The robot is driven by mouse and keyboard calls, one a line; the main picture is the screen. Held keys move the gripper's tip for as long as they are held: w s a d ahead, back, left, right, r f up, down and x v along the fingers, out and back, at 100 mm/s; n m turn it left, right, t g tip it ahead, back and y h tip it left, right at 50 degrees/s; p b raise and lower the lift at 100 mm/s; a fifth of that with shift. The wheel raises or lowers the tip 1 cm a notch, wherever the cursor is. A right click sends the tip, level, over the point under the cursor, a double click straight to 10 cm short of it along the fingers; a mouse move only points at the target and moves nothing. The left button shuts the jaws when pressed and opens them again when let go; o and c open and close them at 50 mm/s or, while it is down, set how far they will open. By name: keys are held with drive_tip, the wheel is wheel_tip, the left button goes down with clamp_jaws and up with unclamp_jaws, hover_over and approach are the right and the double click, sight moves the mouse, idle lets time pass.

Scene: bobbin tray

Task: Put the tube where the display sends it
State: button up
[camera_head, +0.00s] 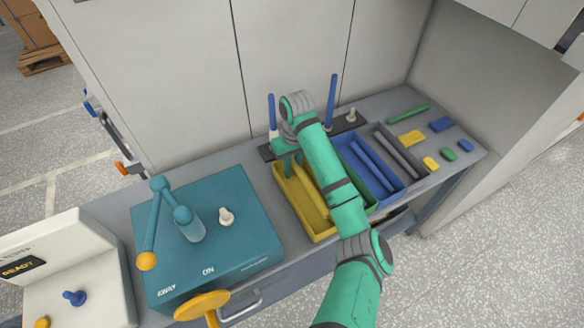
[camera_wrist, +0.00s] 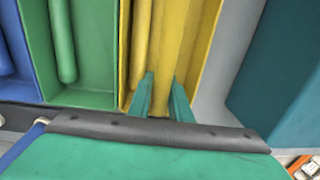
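The display (camera_head: 20,267) on the white console at far left reads "READY". My gripper (camera_head: 293,161) is low over the back of the yellow tray (camera_head: 318,236). In the wrist view its two fingers (camera_wrist: 162,80) stand apart over the yellow tray (camera_wrist: 205,55), with no tube visible between them. A yellow tube (camera_head: 313,192) lies lengthwise in that tray; in the wrist view the yellow tube (camera_wrist: 140,45) is left of the fingers. A green tube (camera_wrist: 63,40) lies in the green tray (camera_wrist: 95,60), mostly hidden by my arm in the head view. Blue tubes (camera_head: 372,165) lie in the blue tray (camera_head: 395,195).
A grey tray (camera_head: 424,172) stands right of the blue one. Blue rods (camera_head: 332,102) stand upright on a dark rail (camera_head: 361,123) behind the trays. A teal box (camera_head: 250,250) with a jointed arm (camera_head: 151,225) stands left. Small coloured blocks (camera_head: 412,138) lie at right.

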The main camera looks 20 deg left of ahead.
drive_tip(key=o, duration=0.3)
drive_tip(key=shift+w+r, duration=0.1)
drive_tip(key=shift+d+r, duration=0.1)
drive_tip(key=shift+r, duration=0.15)
wheel_tip(320, 180, up, 18)
drive_tip(key=shift+w+d, duration=0.15)
drive_tip(key=shift+w, duration=0.1)
idle(1.0)
idle(0.7)
